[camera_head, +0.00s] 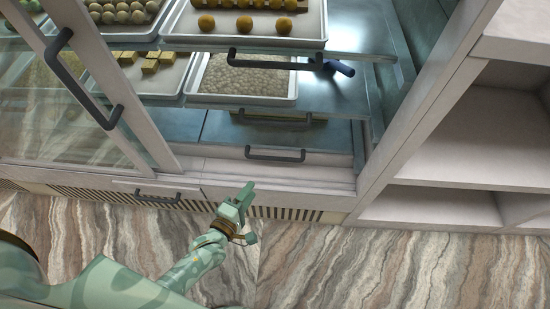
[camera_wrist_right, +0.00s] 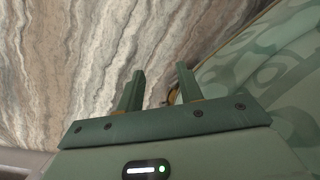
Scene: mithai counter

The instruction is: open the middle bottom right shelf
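The display case has pull-out shelves on its open right side. An upper glass shelf (camera_head: 345,44) has a dark handle (camera_head: 275,61) on its front edge. Lower, a dark handle (camera_head: 275,154) sits on the front of the bottom right shelf, and another dark bar (camera_head: 270,119) shows behind it. My left gripper (camera_head: 249,190) is in front of the case base, below and left of the bottom handle, apart from it and empty. Its finger gap is seen edge-on. My right gripper (camera_wrist_right: 155,90) shows in the right wrist view, fingers apart, empty, over the floor.
Trays of sweets, including one of pale pieces (camera_head: 243,77), rest inside. A framed glass door with a long handle (camera_head: 82,78) covers the left side. A lower left handle (camera_head: 158,197) is near the base. Empty shelving (camera_head: 445,207) stands right. The marbled floor (camera_head: 340,265) is clear.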

